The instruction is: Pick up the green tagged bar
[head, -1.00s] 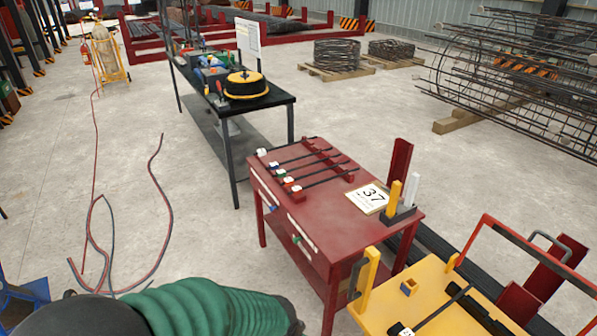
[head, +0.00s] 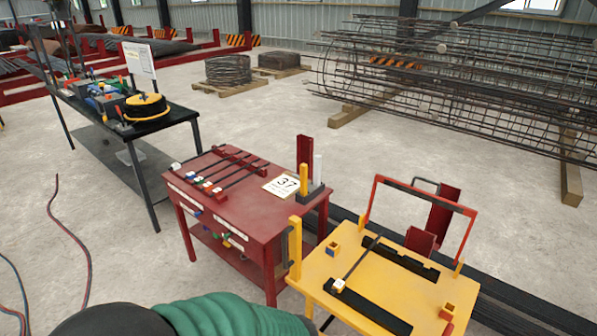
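Several thin dark bars with small coloured tags at their near left ends lie side by side on red racks on the red table (head: 240,221). The tags look white, blue, green and red. The green tagged bar (head: 198,181) seems to be among the middle ones, but its tag is very small and its colour is hard to make out. Another dark bar (head: 358,261) with a white tag lies on the yellow table (head: 320,265). Neither of my grippers is in view.
A number 37 card (head: 282,186) and upright yellow and white posts stand at the red table's right end. A dark workbench (head: 160,124) stands at left. Wire cages (head: 440,80) lie behind. Hoses cross the left floor.

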